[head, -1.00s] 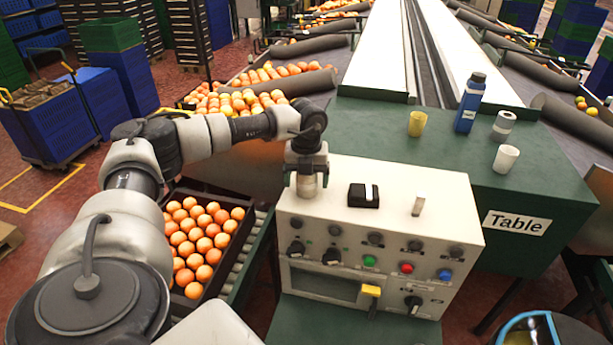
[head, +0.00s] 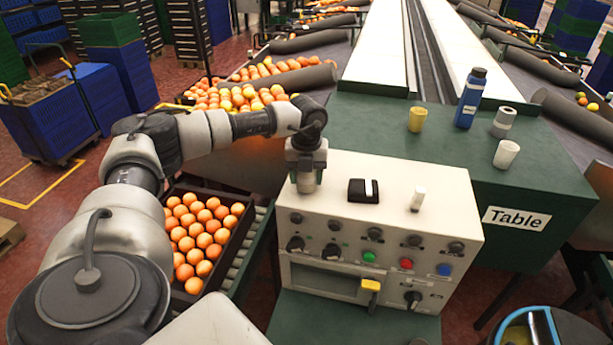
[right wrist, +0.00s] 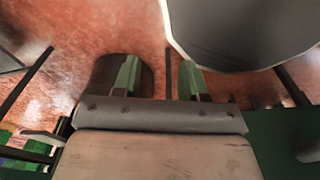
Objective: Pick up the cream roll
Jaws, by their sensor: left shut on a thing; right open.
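My left gripper (head: 306,184) points down at the back left corner of the white control box top (head: 335,170) in the head view. It is shut on a small pale upright thing, seemingly the cream roll (head: 306,181), mostly hidden between the fingers. I cannot tell whether the roll still touches the box. My right gripper (right wrist: 160,78) is open and empty, its two green fingers apart, in the right wrist view.
On the box are a black block (head: 363,191) and a small white cylinder (head: 418,198). A yellow cup (head: 416,119), blue bottle (head: 470,98), grey-banded roll (head: 504,122) and white cup (head: 506,154) stand on the green table (head: 385,125). An orange crate (head: 241,233) is left.

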